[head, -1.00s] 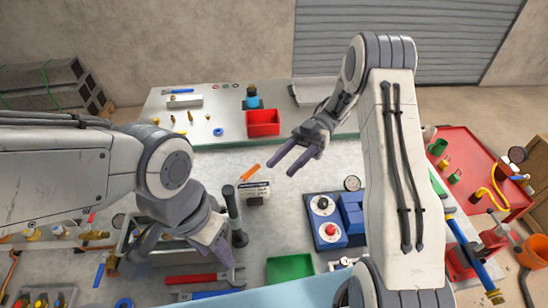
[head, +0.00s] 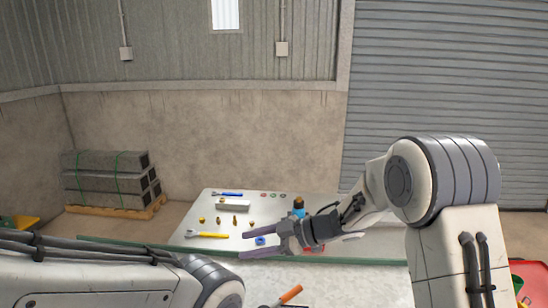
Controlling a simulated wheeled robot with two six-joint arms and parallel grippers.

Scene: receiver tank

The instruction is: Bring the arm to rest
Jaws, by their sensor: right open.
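My right arm rises at the right, bends at a large elbow, and reaches in to the middle of the head view. My right gripper (head: 243,245) points left with its two dark fingers apart and nothing between them. It shows in front of the far workbench (head: 203,210), and I cannot tell its height above the surface. My left arm comes in at the lower left. Its gripper is cut off below the picture.
Brass fittings (head: 235,220), a yellow-handled tool (head: 207,235), a blue ring (head: 260,241) and a blue bottle (head: 299,207) stand on the far bench. An orange-handled tool (head: 291,293) lies nearer. Strapped beams (head: 105,185) sit on a pallet.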

